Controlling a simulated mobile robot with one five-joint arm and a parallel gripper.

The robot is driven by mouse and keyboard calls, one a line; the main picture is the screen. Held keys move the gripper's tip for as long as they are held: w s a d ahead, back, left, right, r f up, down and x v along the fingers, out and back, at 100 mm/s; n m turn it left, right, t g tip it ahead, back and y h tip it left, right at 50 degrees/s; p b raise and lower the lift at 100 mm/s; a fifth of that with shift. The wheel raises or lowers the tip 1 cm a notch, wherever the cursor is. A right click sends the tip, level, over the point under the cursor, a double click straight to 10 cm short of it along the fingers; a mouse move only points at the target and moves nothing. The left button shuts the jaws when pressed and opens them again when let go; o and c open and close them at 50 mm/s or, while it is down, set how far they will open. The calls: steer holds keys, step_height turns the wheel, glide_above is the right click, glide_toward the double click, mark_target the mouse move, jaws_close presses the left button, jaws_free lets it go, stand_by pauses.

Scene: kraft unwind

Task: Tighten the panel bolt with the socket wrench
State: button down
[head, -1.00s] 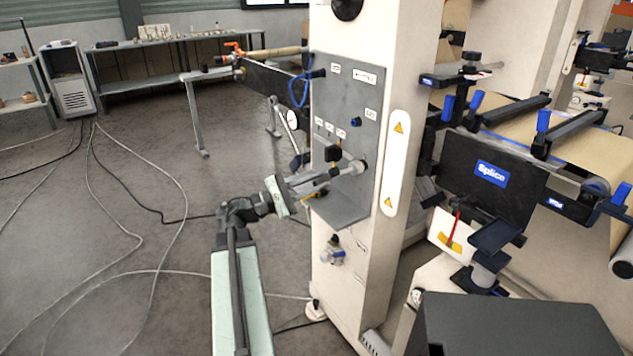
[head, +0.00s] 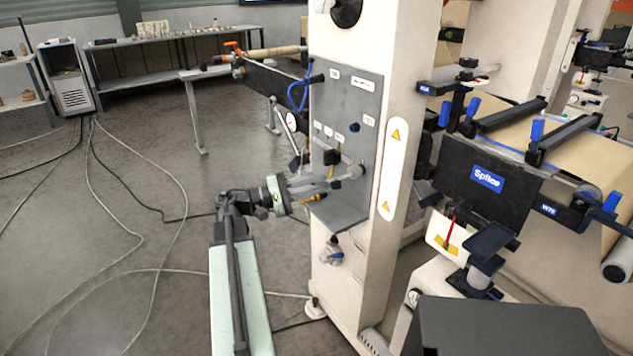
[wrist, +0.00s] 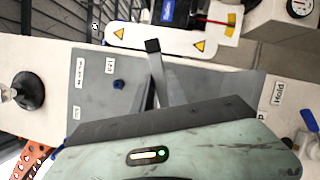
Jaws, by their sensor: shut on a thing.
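My gripper (head: 322,186) is in front of the grey panel (head: 372,88) on the white machine column, its jaws shut on the socket wrench (head: 352,173). In the wrist view the wrench (wrist: 158,84) runs up from behind my gripper's dark jaw to a black end. The panel (wrist: 98,92) lies behind it there. I cannot make out the panel bolt, and cannot tell whether the socket is seated on it.
A valve fitting (head: 331,252) is below the panel. The "Splice" unit (head: 487,178) stands right. Cables cross the open floor at left.

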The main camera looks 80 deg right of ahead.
steer(key=shift+r+m+t+y+p, duration=0.1)
steer(key=shift+m+t+y+p, duration=0.2)
steer(key=shift+m+p, duration=0.7)
steer(key=shift+r+m+t+y+p, duration=0.2)
steer(key=shift+m+t+y+p, duration=0.1)
steer(key=shift+m+p, duration=0.65)
steer(key=shift+f+m, duration=0.15)
steer(key=shift+m, duration=0.1)
